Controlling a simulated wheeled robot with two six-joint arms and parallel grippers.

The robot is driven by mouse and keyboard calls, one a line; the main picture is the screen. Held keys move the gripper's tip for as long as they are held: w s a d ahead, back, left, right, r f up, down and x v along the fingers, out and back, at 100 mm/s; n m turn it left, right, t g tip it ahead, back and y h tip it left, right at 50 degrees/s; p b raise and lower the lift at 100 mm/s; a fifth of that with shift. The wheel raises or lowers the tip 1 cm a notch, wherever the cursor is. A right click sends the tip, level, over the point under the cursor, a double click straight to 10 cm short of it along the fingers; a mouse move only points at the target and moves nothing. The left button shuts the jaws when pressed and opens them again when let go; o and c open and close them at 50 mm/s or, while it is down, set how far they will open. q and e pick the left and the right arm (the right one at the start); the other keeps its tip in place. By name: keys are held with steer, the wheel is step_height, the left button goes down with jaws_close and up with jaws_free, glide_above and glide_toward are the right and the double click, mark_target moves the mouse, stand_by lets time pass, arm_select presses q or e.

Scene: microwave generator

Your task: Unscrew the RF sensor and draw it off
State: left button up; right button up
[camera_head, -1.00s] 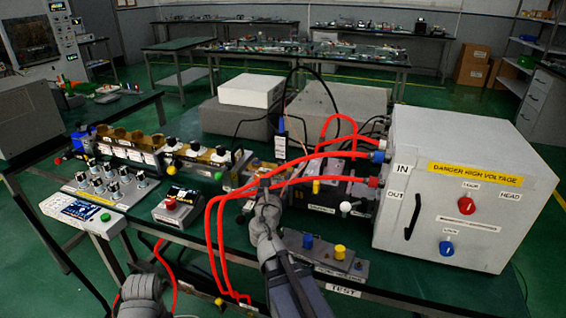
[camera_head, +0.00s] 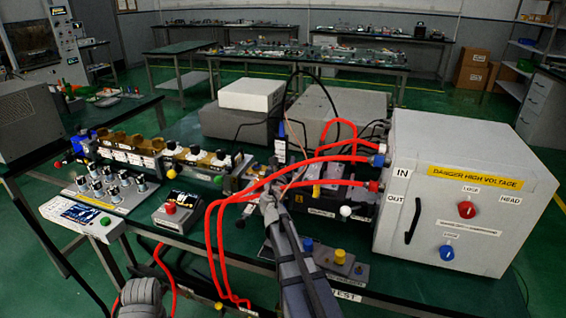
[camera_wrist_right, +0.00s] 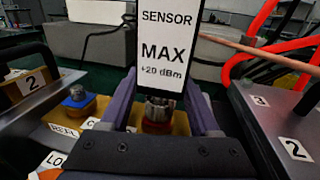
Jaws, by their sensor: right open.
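The RF sensor (camera_head: 281,148) stands upright at the back of the bench's middle in the head view. The right wrist view shows its black body with a white "SENSOR MAX +20 dBm" label (camera_wrist_right: 165,42). Below it are a silver knurled nut (camera_wrist_right: 158,108) and a red base (camera_wrist_right: 156,126) on a yellow strip. My right gripper (camera_wrist_right: 162,108) is open, its two fingers on either side of the nut with gaps visible. It also shows in the head view (camera_head: 268,198), in front of the sensor. My left gripper (camera_head: 141,292) is low at the bottom left, its jaws unclear.
Thick red cables (camera_head: 300,165) arch over the bench close to my right arm. The white high-voltage cabinet (camera_head: 450,190) stands to the right. A blue-topped connector (camera_wrist_right: 76,97) sits left of the nut. A copper-coloured cable (camera_wrist_right: 260,55) runs at the sensor's right.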

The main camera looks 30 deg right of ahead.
jaws_close()
stand_by(0.5)
